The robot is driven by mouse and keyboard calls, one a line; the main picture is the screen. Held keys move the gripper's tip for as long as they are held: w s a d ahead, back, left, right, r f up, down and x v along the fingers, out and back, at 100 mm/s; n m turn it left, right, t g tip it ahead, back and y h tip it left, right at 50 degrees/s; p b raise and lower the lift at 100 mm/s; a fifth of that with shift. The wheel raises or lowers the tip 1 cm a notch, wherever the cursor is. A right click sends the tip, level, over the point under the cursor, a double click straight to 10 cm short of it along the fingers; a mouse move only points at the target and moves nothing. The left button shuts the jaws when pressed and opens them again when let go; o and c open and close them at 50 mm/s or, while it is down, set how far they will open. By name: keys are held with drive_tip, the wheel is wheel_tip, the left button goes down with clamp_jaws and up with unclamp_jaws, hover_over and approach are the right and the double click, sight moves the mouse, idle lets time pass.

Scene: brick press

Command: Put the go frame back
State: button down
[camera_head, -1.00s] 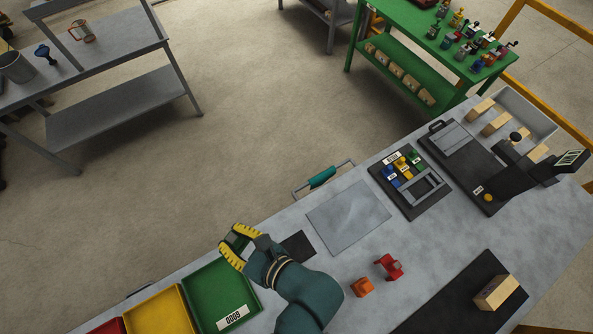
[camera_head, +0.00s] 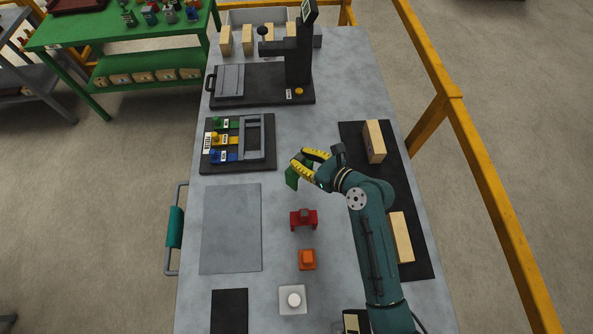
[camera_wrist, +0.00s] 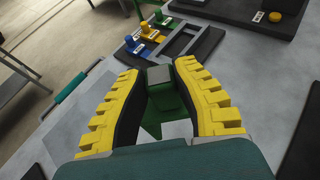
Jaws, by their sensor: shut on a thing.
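My gripper (camera_head: 305,165) is shut on a green frame-like piece, the go frame (camera_head: 292,177), and holds it above the bench. In the wrist view the go frame (camera_wrist: 166,90) sits between the yellow-padded fingers (camera_wrist: 160,100), with a grey-green block on top and green parts below; its lower end is partly hidden. A red frame-like piece (camera_head: 303,224) stands on the bench below the gripper in the head view. A black gauge board (camera_head: 208,166) lies up and left of the gripper, with green, yellow and blue pieces beside a grey open frame.
A black press (camera_head: 298,65) stands at the far end. An orange block (camera_head: 307,259) and a white fixture (camera_head: 293,300) are nearer. Wooden blocks (camera_head: 374,141) lie on a dark mat (camera_head: 412,262) at right. A bare grey plate (camera_head: 230,228) lies at left.

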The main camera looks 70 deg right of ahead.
wheel_tip(320, 180, down, 10)
drive_tip(key=b, duration=0.1)
drive_tip(key=shift+r+b, duration=0.2)
drive_tip(key=shift+b, duration=0.15)
drive_tip(key=c, duration=1)
unclamp_jaws()
drive_tip(key=shift+f, duration=0.15)
drive_tip(key=shift+o, duration=0.2)
drive_tip(key=v, duration=1.2)
drive_tip(key=shift+p, duration=0.35)
